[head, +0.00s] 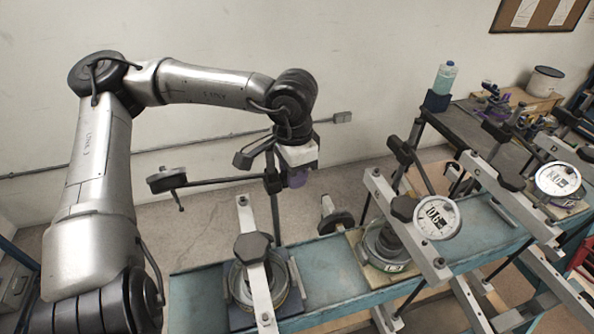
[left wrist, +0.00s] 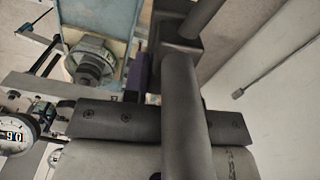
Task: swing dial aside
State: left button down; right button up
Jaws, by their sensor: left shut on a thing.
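My left gripper (head: 297,178) is shut at the post's top, seemingly on the dial arm; the grip itself is hidden. In the left wrist view a thick dark bar (left wrist: 185,120) fills the middle, and the fingertips are not clear. My right gripper is not in view.
A middle frame carries a white dial (head: 437,217) facing me; another white dial (head: 558,180) stands farther right. A bottle (head: 445,77) stands on the back bench. The wall is behind my arm; floor shows below the dark dial.

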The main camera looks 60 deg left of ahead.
pick_arm(q)
jog(key=shift+d+m, duration=0.35)
jog(key=shift+m, duration=0.65)
jog(key=shift+d, duration=0.1)
jog(key=c, duration=0.9)
grip_release()
jog(key=shift+r, duration=0.1)
notch_tip(320, 180, up, 14)
jog(key=shift+f, duration=0.15)
